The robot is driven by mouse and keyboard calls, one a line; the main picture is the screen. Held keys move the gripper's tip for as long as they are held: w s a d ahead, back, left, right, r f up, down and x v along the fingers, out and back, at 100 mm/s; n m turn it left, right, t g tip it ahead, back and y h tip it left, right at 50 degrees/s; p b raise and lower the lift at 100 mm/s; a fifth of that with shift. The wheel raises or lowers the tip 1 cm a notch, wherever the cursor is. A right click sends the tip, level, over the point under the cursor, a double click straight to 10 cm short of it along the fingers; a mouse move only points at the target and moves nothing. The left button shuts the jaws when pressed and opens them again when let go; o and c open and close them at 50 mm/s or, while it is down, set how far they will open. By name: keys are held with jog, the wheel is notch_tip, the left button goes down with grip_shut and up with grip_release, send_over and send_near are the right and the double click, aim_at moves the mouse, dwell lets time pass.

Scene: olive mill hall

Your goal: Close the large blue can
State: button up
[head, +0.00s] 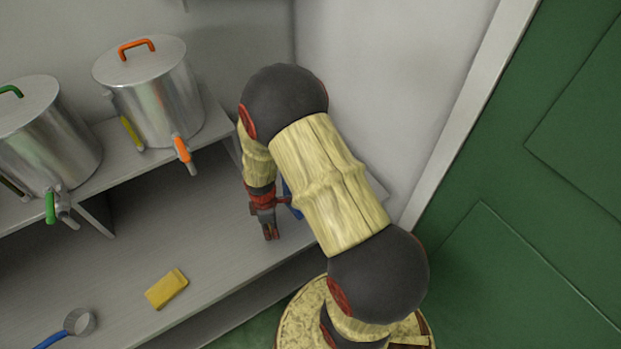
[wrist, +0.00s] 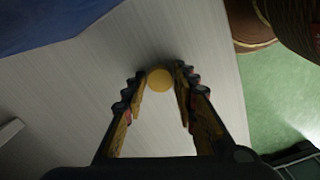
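The large blue can shows in the head view only as a small blue part (head: 291,203), mostly hidden behind my arm, on the counter near the wall corner. In the wrist view a blue surface (wrist: 55,22) fills the upper left corner, beside my fingers and apart from them. My gripper (head: 271,235) points down over the counter near its front edge. In the wrist view my gripper (wrist: 160,78) has its fingertips on both sides of a small round yellow cap (wrist: 159,80) and appears shut on it. The can's opening is not visible.
The grey counter (head: 225,245) also holds a yellow sponge (head: 167,289) and a blue-handled strainer (head: 80,321). Steel tanks with an orange tap (head: 184,153) and a green tap (head: 51,207) stand on a raised shelf. A wall and green door are at right.

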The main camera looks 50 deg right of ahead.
jog(key=c, duration=0.5)
jog(key=shift+r, duration=0.1)
jog(key=shift+r+p, duration=2.4)
jog(key=shift+r, duration=0.5)
jog(key=shift+r, duration=0.1)
jog(key=shift+r+p, duration=2.35)
jog(key=shift+r, duration=0.55)
jog(key=shift+r, duration=0.1)
